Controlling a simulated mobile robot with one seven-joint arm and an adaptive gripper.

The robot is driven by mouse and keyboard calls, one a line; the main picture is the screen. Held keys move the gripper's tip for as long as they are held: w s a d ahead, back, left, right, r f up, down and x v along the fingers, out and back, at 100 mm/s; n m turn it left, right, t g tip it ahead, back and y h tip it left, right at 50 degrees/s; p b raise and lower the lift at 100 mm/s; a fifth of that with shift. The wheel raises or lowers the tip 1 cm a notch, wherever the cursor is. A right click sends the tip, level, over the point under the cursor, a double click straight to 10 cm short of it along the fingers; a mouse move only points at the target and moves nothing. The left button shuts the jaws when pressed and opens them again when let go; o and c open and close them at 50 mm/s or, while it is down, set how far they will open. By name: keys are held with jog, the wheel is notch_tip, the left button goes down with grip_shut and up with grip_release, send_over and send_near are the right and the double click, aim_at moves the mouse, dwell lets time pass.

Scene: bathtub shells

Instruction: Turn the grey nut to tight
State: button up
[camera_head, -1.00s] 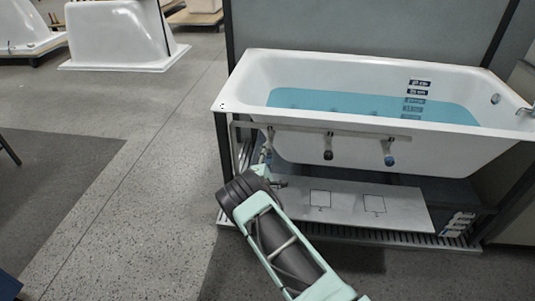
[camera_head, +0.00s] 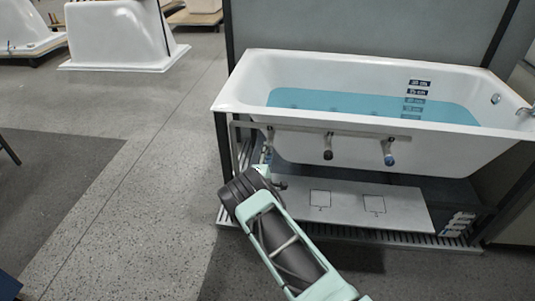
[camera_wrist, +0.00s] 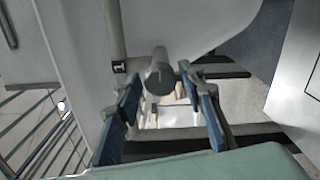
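The grey nut (camera_wrist: 160,76) is a round grey piece on a pipe that comes down under the tub rim, beside a small black tag marked 1. In the wrist view its end faces the camera. My gripper (camera_wrist: 158,80) is open, with one blue-padded finger on each side of the nut and a gap on both sides. I cannot tell whether the fingertips reach past its front face. In the head view the fixture (camera_head: 269,133) is at the left end of the rail, and my gripper (camera_head: 265,158) is just below it, small and partly hidden.
A dark fixture (camera_head: 328,150) and a blue-ended one (camera_head: 389,155) hang farther right on the rail (camera_head: 360,133). The white tub (camera_head: 245,93) holds blue water. A pale panel (camera_head: 350,205) lies below. Slatted bars (camera_wrist: 40,130) stand at the left.

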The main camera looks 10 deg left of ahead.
jog(key=shift+o, duration=0.4)
jog(key=s, duration=1.2)
jog(key=shift+a, duration=0.2)
